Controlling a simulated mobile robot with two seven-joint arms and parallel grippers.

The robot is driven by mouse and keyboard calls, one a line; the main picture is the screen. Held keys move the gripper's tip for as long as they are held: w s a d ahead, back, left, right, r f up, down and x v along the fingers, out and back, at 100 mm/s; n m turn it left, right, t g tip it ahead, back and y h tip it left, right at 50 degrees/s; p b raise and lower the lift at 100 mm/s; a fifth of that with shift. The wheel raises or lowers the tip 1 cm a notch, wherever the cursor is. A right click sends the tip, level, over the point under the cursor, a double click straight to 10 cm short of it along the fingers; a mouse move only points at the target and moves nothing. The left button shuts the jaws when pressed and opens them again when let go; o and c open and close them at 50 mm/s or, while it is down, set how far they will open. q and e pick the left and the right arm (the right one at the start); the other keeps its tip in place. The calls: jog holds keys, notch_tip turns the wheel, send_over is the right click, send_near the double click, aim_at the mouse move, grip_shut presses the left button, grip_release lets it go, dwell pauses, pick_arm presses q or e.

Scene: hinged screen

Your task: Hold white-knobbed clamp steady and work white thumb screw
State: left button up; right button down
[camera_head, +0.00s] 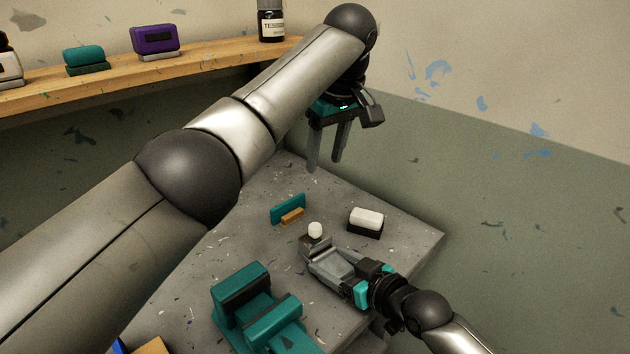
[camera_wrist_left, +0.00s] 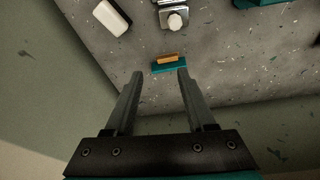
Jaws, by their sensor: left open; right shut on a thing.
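The clamp (camera_head: 318,242) is a small grey metal piece on the grey bench, with a white knob, the thumb screw (camera_head: 315,229), upright on top. In the left wrist view the clamp (camera_wrist_left: 171,4) is at the top edge, its white knob (camera_wrist_left: 175,21) facing the camera. My right gripper (camera_head: 316,256) comes in low from the right and is shut on the clamp; its fingers partly hide the clamp's lower body. My left gripper (camera_head: 326,164) is open and empty, high above the bench's far side, apart from the clamp. Its fingers (camera_wrist_left: 156,82) point down toward the bench.
A teal plate with an orange bar (camera_head: 288,209) stands left of the clamp. A white-topped black block (camera_head: 366,219) lies to its right. A large teal vise (camera_head: 250,308) is in front. A wooden shelf (camera_head: 200,62) holds several items along the wall.

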aim_at(315, 227)
pick_arm(q)
jog(key=f+g, duration=0.1)
jog(key=f, duration=0.3)
jog(key=s+a+f+n+g+h, duration=0.1)
jog(key=f, duration=0.4)
jog(key=s+f, duration=0.1)
jog(key=f, duration=0.3)
jog(key=shift+s+a+f+n+g+h, duration=0.15)
jog(key=shift+a+f+n+g+h, duration=0.15)
jog(key=shift+a+n+g, duration=0.1)
jog(key=shift+r, duration=0.2)
grip_shut()
